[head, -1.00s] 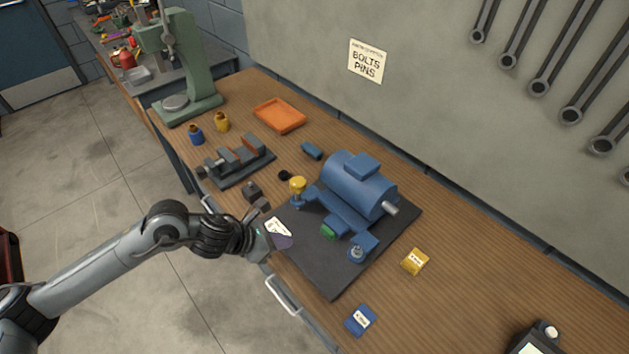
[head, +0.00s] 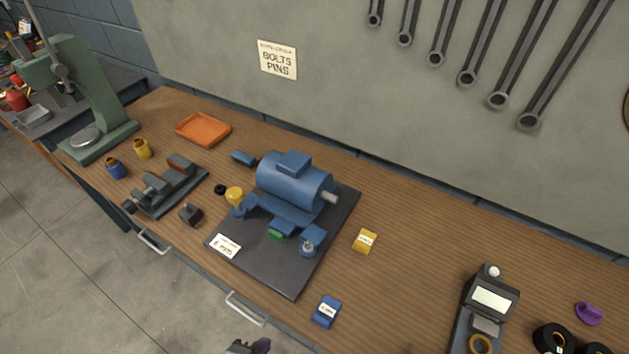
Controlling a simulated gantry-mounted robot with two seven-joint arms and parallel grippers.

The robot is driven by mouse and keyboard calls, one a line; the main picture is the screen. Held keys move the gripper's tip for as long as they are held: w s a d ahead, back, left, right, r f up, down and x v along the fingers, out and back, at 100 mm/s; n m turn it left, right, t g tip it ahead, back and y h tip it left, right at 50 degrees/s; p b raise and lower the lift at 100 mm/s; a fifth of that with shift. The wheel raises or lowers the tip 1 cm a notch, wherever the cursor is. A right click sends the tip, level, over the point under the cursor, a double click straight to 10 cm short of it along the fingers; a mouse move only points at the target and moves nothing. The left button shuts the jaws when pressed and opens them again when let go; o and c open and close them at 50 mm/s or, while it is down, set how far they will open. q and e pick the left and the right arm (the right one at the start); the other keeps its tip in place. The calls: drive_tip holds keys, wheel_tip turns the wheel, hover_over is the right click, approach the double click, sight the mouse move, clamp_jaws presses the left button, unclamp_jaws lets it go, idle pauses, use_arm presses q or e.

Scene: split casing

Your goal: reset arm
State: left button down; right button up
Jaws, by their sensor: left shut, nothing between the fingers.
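My left gripper (head: 260,346) shows only as a dark tip at the bottom edge, in front of the bench and well apart from everything on it. It is shut with nothing in it. The rest of my left arm is out of the picture, and my right gripper is not in view. On the workbench, a blue motor-like casing (head: 292,188) stands on a dark mat (head: 285,275). A yellow-topped part (head: 235,196), a small green piece (head: 277,233) and a white label card (head: 227,245) are also on the mat.
A vise (head: 165,188), an orange tray (head: 203,129) and a green press (head: 90,95) are at left. Blue (head: 326,312) and yellow (head: 365,241) packets lie near the mat. A grey device (head: 485,310) stands at right. Bench between packets and device is clear.

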use_arm(q)
drive_tip(key=s+a+n+g+y, duration=0.5)
drive_tip(key=a+n, duration=0.5)
drive_tip(key=n, duration=0.7)
wheel_tip(320, 180, up, 29)
drive_tip(key=n+h+p, duration=0.1)
drive_tip(key=p, duration=2.7)
drive_tip(key=shift+s+f+t+p, duration=0.15)
drive_tip(key=shift+s+t+p, duration=0.2)
drive_tip(key=shift+s+t, duration=0.1)
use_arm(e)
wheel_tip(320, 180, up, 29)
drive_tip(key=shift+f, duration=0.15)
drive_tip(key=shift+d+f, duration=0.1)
